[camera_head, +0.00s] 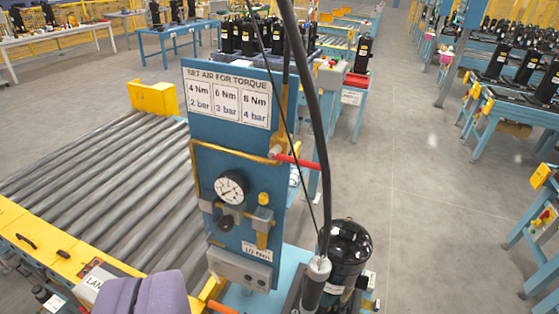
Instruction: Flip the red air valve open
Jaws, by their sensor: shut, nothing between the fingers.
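The red air valve lever (298,160) is on the right edge of a blue upright panel (235,175). It sticks out to the right, tilted slightly down, from a pale fitting at the end of a yellow pipe (232,147). A black hose passes in front of the lever's outer end. My gripper (143,280) shows at the bottom left as two purple fingers side by side, shut and empty. It is below and left of the lever, well apart from it. The lower part of the gripper is cut off by the frame.
The panel carries a torque sign (227,93), a round gauge (230,187) and a grey box (239,268). A black tool (315,285) hangs on the hose before a black compressor (346,255). A roller conveyor (100,180) lies left. Grey floor (430,190) is open to the right.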

